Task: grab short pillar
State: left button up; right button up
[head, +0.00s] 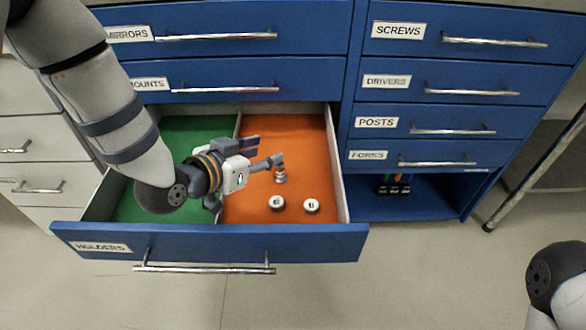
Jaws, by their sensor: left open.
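The open drawer labelled HOLDERS (205,240) has a green left section and an orange right section. Two short round pillars with white, marked tops stand in the orange section, one on the left (277,202) and one on the right (311,205). A third small pillar (281,177) with a silver and reddish body stands behind them, its top partly hidden by a fingertip. My left gripper (274,160) reaches over the drawer from the left. It is open, with its tip beside or just above the third pillar; contact cannot be told. My right gripper is out of view.
Closed blue drawers labelled SCREWS, DRIVERS, POSTS and FORKS (367,155) stand to the right, above an open shelf (430,200) with small dark items. The drawer's right wall (338,165) borders the orange section. The green section (140,205) looks empty where visible.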

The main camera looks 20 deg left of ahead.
pick_arm(q)
jog(key=b, duration=0.1)
send_near(277, 169)
jog(key=x, duration=0.4)
jog(key=shift+s+f, duration=0.2)
jog(key=b+x, duration=0.1)
jog(key=x, duration=0.6)
jog(key=shift+w+r+b, duration=0.15)
jog(key=shift+w+b, duration=0.05)
jog(key=shift+b, duration=0.15)
jog(key=shift+r, duration=0.1)
grip_shut()
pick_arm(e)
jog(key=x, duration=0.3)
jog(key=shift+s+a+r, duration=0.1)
